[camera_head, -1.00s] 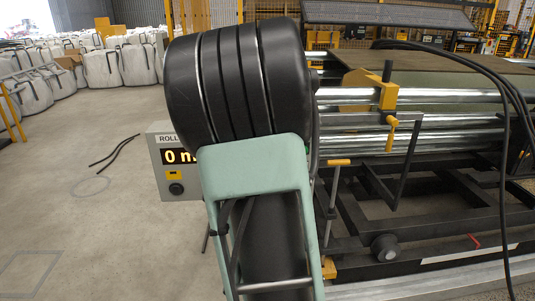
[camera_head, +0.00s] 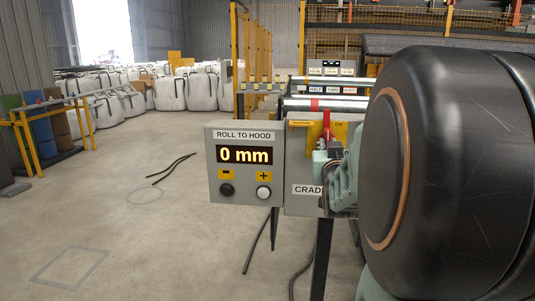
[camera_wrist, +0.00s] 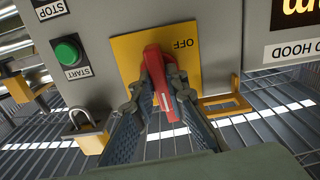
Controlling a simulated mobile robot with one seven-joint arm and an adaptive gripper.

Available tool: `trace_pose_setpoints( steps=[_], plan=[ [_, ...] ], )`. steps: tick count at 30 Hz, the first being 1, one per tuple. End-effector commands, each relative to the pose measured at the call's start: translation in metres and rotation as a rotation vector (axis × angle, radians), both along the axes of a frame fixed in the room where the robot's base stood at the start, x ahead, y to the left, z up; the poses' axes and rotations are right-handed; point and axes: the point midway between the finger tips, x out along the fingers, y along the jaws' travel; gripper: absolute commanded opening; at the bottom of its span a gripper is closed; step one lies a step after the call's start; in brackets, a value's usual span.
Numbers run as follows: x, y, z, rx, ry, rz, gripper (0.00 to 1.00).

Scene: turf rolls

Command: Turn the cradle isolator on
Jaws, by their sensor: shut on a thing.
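The cradle isolator is a red handle (camera_wrist: 155,68) on a yellow plate (camera_wrist: 127,53) marked OFF in the wrist view. In the head view the red handle (camera_head: 327,124) stands in front of the yellow plate (camera_head: 300,134), with ON at its right. My gripper (camera_wrist: 160,98) has one finger on each side of the handle and is shut on it. In the head view my gripper (camera_head: 324,160) is partly hidden by my own arm. The grey box (camera_head: 300,200) behind carries a label reading CRAD, the rest covered.
Left of the isolator is a roll-to-hood box (camera_head: 244,182) reading 0 mm. The wrist view shows a green START button (camera_wrist: 69,51), a padlock (camera_wrist: 88,130) and a yellow bracket (camera_wrist: 222,100) close by. Open floor lies at left, with dark cables (camera_head: 170,168).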

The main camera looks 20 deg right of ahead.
Motion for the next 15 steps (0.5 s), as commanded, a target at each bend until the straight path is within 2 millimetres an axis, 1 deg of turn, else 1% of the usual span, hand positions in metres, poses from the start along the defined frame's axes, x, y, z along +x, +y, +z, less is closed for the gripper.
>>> trace_pose_setpoints(
  steps=[6, 15],
  plan=[
    [0.0002, 0.0000, 0.0001, 0.054, -0.036, 0.000, 0.00],
    [0.0004, 0.0001, 0.0013, 0.074, -0.048, 0.000, 0.00]
  ],
)
